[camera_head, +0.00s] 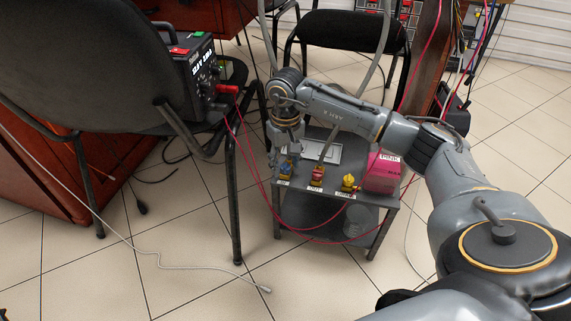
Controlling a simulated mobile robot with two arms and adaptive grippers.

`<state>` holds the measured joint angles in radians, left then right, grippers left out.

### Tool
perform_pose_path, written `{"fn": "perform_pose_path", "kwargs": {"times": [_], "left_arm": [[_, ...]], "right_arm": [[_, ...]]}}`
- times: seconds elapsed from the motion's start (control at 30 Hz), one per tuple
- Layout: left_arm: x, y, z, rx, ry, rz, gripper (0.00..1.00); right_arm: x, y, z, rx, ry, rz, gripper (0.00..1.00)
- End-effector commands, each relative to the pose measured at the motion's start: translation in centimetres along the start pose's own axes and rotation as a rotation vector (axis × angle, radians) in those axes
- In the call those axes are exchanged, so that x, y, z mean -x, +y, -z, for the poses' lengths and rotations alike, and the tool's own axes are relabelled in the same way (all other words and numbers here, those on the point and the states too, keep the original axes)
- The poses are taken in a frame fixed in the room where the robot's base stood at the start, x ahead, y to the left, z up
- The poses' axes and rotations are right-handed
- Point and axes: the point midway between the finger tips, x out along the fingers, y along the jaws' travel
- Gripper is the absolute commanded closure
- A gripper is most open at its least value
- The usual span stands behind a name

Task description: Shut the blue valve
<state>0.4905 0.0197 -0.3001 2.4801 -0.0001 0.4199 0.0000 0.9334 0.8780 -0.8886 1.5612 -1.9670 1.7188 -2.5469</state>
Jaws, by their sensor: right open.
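The blue valve (286,170) sits at the left of a row of small valves on the front of a low grey metal cart. A red valve (317,175) and a yellow valve (348,181) stand to its right, each with a small label below. My right gripper (287,154) points down just above the blue valve, with its fingers open. It partly hides the valve, and I cannot tell whether they touch. My left gripper is not in view.
A pink box (381,176) stands on the cart's right corner, beside the grey cart top (330,139). Red cables (262,190) loop in front of the cart. A black chair (75,60) stands at the left, another (352,32) behind. Tiled floor in front is mostly clear.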

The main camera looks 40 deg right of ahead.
Motion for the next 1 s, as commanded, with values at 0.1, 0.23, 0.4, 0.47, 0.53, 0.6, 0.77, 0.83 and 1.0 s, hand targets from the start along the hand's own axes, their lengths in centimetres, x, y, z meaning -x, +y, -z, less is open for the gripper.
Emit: {"fn": "perform_pose_path", "kwargs": {"times": [0.1, 0.23, 0.4, 0.47, 0.53, 0.6, 0.77, 0.83, 1.0], "left_arm": [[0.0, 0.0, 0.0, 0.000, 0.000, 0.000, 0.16], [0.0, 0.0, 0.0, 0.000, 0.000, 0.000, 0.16], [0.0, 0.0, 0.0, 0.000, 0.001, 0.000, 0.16], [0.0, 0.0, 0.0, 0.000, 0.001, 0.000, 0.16], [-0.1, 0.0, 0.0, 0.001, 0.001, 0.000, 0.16], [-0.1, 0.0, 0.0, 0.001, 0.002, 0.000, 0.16], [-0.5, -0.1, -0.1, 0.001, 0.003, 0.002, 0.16], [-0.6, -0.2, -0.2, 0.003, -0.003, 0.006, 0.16], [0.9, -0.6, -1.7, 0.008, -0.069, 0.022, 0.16]], "right_arm": [[0.0, 0.0, 0.0, 0.000, 0.000, 0.000, 0.53], [0.0, 0.0, 0.0, 0.000, 0.000, 0.000, 0.69], [0.1, 0.0, 0.0, 0.000, 0.000, 0.000, 1.00], [0.1, 0.0, 0.0, 0.000, 0.000, 0.000, 1.00], [0.1, 0.0, 0.0, -0.001, 0.000, 0.000, 1.00], [0.1, 0.0, 0.0, -0.007, 0.000, 0.000, 1.00], [0.2, 0.0, 0.0, -0.043, -0.002, -0.001, 1.00], [0.3, 0.0, 0.0, -0.073, -0.001, -0.001, 1.00], [0.5, 0.0, 0.0, -0.186, -0.002, -0.001, 1.00]]}}
